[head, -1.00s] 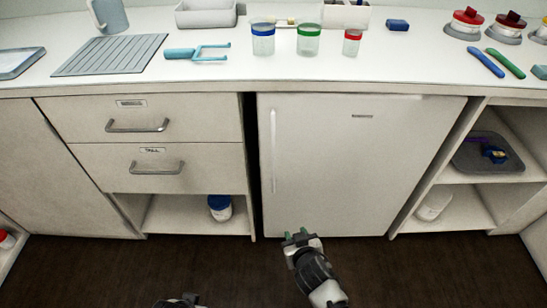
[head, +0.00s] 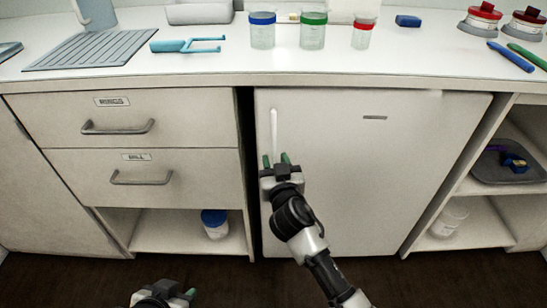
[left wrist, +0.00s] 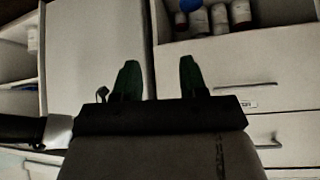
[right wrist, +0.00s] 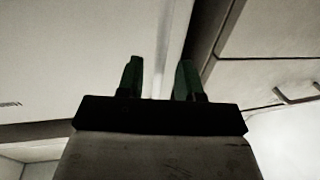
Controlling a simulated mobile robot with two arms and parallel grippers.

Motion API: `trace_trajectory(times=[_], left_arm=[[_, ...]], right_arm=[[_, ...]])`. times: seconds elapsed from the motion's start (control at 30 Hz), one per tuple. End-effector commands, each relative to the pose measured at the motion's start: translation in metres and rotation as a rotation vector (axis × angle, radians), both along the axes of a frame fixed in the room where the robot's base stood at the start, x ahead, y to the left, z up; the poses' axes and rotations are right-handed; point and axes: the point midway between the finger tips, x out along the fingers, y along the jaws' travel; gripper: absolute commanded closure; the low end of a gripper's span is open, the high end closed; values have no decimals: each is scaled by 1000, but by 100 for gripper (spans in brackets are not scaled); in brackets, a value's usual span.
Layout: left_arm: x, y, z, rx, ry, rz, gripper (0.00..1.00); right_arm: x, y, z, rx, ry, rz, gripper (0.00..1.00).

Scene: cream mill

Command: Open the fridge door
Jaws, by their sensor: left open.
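The fridge door (head: 375,170) is a pale, flat panel under the counter, and it is shut. Its white vertical handle (head: 274,128) is near the door's left edge; the lower part is hidden by my right gripper. My right gripper (head: 276,159) is open in front of the handle's lower part. In the right wrist view the pale handle strip (right wrist: 167,45) shows between the two green fingers, with no clear contact. My left gripper (left wrist: 158,65) is open and empty, low at the bottom left of the head view, away from the fridge.
Left of the fridge are two drawers (head: 120,118) with grey bar handles, above an open shelf with a blue-lidded jar (head: 214,222). Right of it are open shelves with a grey tray (head: 490,172). Lidded jars (head: 313,32) stand on the counter (head: 225,65). The floor in front is clear.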

Motion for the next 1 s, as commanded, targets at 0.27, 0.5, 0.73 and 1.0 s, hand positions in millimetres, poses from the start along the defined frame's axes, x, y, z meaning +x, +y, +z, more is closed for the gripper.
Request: trace_trajectory(times=[0.27, 0.5, 0.73, 1.0], left_arm=[[16, -6, 8, -25, -117, -8, 57], [17, -6, 9, -27, -124, -9, 57], [17, -6, 9, -27, -124, -9, 57], [17, -6, 9, -27, -123, -8, 57]], right_arm=[[25, 5, -1, -1, 0, 1, 64], [26, 5, 0, 0, 1, 0, 64], [26, 5, 0, 0, 1, 0, 93], [26, 5, -1, 0, 1, 0, 100]])
